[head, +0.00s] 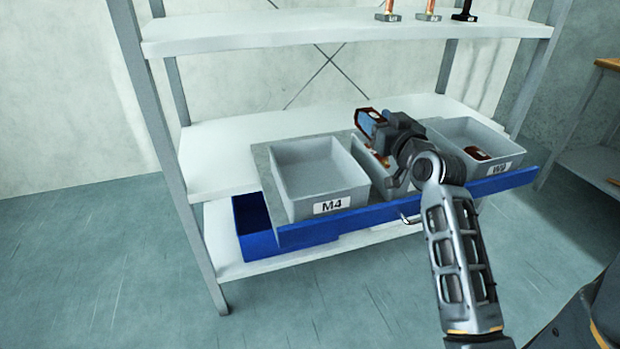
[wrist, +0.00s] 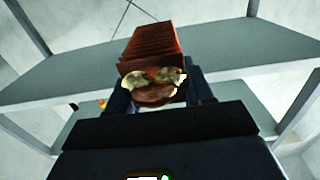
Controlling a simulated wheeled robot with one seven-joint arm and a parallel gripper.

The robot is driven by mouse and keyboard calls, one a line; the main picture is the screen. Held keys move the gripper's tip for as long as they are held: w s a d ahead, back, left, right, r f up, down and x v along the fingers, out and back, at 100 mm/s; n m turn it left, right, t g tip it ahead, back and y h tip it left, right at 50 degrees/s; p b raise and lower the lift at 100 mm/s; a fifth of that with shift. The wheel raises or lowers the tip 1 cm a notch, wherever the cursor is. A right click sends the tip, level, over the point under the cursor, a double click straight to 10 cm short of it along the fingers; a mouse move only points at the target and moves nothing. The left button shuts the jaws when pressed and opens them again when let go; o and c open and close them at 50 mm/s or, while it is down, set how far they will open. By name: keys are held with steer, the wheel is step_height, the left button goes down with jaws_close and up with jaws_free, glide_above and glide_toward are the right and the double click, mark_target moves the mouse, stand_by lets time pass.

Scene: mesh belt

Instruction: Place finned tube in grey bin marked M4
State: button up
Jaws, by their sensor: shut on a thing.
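The finned tube (wrist: 152,45) is copper-brown with stacked fins and has pale blotches on its near end. My gripper (wrist: 158,95) is shut on it and holds it up in the wrist view. In the head view my gripper (head: 380,125) is above the middle bin, with a small reddish-brown part of the tube (head: 364,112) showing beside its fingers. The grey bin marked M4 (head: 332,207) stands left of my gripper. It is open at the top and looks empty.
A middle grey bin (head: 362,158) is mostly hidden behind my arm. The right grey bin (head: 513,158), its label hard to read, holds a brown item (head: 478,152). The bins sit on a blue-fronted tray (head: 375,213). An upper shelf (head: 250,35) holds several upright parts.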

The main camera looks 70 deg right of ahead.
steer(key=shift+w+f, duration=0.15)
steer(key=shift+w, duration=0.15)
steer(key=w+a+f+b, duration=0.1)
steer(key=w+a+f, duration=0.6)
steer(key=f, duration=0.3)
steer(key=shift+w+f, duration=0.3)
steer(key=shift+w, duration=0.55)
steer(key=shift+f+b, duration=0.2)
steer(key=shift+b, duration=0.15)
steer(key=o, duration=1.3)
